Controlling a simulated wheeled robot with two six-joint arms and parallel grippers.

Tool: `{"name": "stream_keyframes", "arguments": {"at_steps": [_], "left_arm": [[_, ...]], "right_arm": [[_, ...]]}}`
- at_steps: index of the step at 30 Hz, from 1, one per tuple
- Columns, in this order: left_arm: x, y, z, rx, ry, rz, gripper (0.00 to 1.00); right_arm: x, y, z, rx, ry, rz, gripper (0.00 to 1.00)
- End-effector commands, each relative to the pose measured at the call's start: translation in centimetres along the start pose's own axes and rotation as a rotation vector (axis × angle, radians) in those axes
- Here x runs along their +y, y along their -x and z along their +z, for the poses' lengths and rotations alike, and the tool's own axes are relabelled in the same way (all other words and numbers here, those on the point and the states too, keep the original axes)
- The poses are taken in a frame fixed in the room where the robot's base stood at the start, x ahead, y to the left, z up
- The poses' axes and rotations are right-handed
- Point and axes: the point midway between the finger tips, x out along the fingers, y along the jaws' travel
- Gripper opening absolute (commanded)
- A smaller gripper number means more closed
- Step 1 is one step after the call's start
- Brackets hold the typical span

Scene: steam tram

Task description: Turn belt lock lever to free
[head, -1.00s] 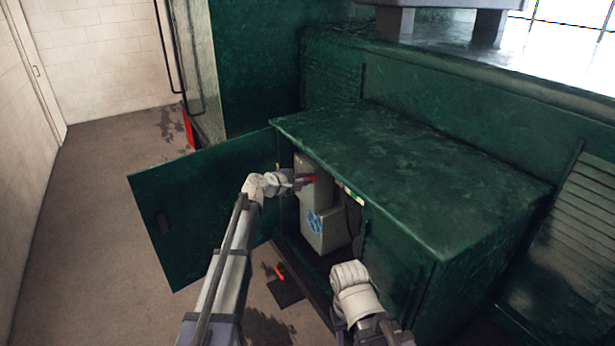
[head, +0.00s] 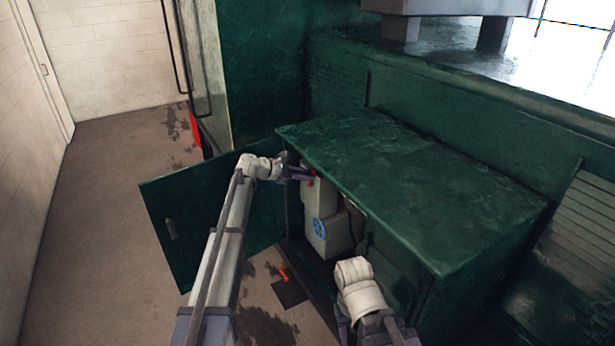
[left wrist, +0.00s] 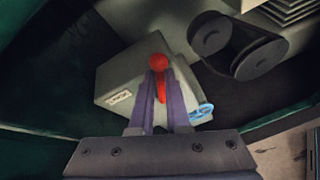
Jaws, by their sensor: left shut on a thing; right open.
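The belt lock lever is red with a round knob (left wrist: 158,62) and stands on a grey box (left wrist: 125,80) inside the open green cabinet. My left gripper (left wrist: 160,88) is shut on the lever, with its two purple fingers on either side just below the knob. In the head view, my left gripper (head: 308,174) reaches into the cabinet opening under the top edge, and only a little red shows beside it. My right gripper (head: 343,325) is low in front of the cabinet, apart from the lever; its fingers are mostly hidden by its wrist.
The cabinet door (head: 205,220) stands open at the left. The green cabinet top (head: 410,190) overhangs the opening. A blue handwheel (left wrist: 201,113) and a dark belt on pulleys (left wrist: 238,47) are near the lever. A dark mat (head: 290,292) lies on the floor.

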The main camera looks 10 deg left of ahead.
Motion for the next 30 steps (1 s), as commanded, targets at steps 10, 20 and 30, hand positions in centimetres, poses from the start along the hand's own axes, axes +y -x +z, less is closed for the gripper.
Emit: {"name": "stream_keyframes", "arguments": {"at_steps": [10, 20, 30], "left_arm": [[0.33, 0.11, -0.12, -0.004, 0.039, -0.016, 0.00], [0.36, 0.12, -0.10, -0.004, 0.039, -0.015, 0.17], [0.34, 0.09, -0.05, -0.006, 0.038, -0.015, 0.45]], "right_arm": [[0.01, 0.12, 0.01, 0.000, -0.001, 0.000, 0.50], [0.01, 0.12, 0.01, 0.000, -0.001, 0.000, 0.50], [0.01, 0.13, 0.01, 0.000, -0.001, 0.000, 0.50]]}}
